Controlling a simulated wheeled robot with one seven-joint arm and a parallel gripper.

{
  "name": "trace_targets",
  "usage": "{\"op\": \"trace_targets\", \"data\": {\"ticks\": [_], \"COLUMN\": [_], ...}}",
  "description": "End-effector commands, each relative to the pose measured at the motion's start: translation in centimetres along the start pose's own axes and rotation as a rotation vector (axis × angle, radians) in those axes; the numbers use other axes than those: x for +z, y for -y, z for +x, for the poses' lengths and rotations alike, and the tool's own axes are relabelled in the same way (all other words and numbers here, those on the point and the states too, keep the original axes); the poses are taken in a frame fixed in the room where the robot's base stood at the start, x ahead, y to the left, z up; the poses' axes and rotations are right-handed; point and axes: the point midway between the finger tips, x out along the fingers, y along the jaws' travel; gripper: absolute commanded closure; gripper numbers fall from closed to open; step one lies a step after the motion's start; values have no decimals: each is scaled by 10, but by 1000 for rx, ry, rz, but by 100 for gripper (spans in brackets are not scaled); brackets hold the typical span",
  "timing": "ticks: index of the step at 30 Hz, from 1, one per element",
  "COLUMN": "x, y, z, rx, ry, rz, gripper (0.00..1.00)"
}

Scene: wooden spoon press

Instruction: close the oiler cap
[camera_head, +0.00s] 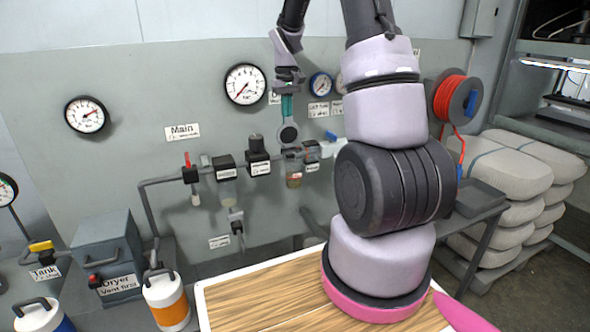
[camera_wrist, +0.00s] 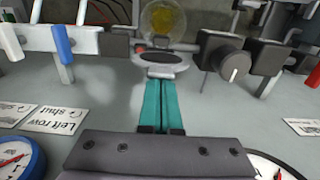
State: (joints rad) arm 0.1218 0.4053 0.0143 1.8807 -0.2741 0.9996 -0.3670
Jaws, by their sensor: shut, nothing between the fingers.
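The oiler, a clear bowl with amber contents (camera_head: 293,177), hangs in the row of air-line units on the panel. Its bowl shows at the top of the wrist view (camera_wrist: 168,22). A round grey cap with a dark middle (camera_head: 288,134) stands tilted up above the oiler's dark top, so it looks open. The cap is also just beyond my fingertips in the wrist view (camera_wrist: 162,60). My gripper (camera_head: 287,118) points down with its teal fingers together and empty, right above the cap. I cannot tell whether the fingertips touch it.
Black-knobbed units (camera_head: 257,155) stand close left of the oiler, and a blue-handled valve (camera_head: 331,138) is to its right. In the wrist view a black knob (camera_wrist: 235,66) is close to the right of the fingers. Gauges (camera_head: 245,84) are on the panel above. My arm hides part of the panel.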

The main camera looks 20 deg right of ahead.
Motion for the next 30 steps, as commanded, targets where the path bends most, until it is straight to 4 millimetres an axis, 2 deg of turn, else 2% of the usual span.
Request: {"op": "trace_targets", "data": {"ticks": [21,30], "x": [25,25], "y": [0,0], "z": [-2,-24], "rx": [0,1], "ry": [-1,-2], "rz": [0,0], "gripper": [100,100]}}
